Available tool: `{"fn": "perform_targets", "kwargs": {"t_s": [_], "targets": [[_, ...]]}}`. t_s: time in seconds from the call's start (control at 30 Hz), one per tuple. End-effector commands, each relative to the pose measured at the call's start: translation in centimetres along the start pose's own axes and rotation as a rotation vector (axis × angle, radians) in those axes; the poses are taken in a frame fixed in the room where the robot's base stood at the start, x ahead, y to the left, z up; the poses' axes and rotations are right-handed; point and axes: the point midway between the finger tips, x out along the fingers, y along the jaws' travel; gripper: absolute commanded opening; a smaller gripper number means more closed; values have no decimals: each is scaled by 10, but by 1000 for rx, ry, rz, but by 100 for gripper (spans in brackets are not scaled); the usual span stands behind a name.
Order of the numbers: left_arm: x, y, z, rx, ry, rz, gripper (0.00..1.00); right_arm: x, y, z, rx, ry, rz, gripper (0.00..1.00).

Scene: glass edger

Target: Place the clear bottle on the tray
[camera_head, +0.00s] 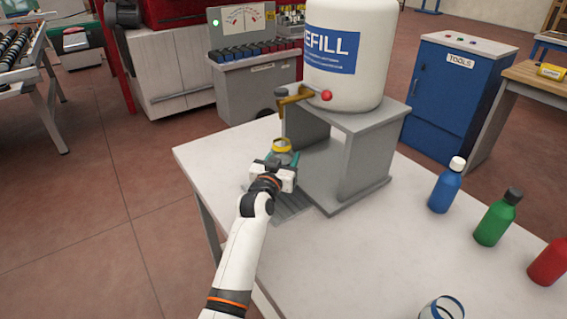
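A clear bottle with a yellow ring at its open top (282,145) is under the brass tap, near the table's left edge. My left gripper (284,158) has its teal fingers around the bottle and appears shut on it. The gripper and wrist hide most of the bottle's body. A grey slatted tray (292,206) lies at the foot of the grey stand, partly behind my wrist. I cannot tell whether the bottle's base touches the tray. My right gripper is not in view.
The stand (352,185) bears a white refill tank (345,85) with a brass tap (292,100). Blue (444,190), green (494,222) and red (549,262) bottles stand at right. The front middle table is clear.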

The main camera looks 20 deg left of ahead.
Motion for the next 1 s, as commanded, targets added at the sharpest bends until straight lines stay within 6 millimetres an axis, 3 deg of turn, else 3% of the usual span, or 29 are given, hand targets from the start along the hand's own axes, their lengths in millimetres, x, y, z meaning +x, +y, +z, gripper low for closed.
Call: {"fn": "perform_targets", "kwargs": {"t_s": [0.13,0.5,0.53,0.67,1.0], "targets": [[0,0,-18,1,2,-1,28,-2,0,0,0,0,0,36],[-1,0,-23,1,0,0,28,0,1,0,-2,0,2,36],[-1,0,-24,0,1,0,54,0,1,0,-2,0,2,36],[-1,0,-23,0,1,0,75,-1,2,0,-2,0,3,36],[-2,0,-19,0,0,0,75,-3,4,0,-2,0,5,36]]}}
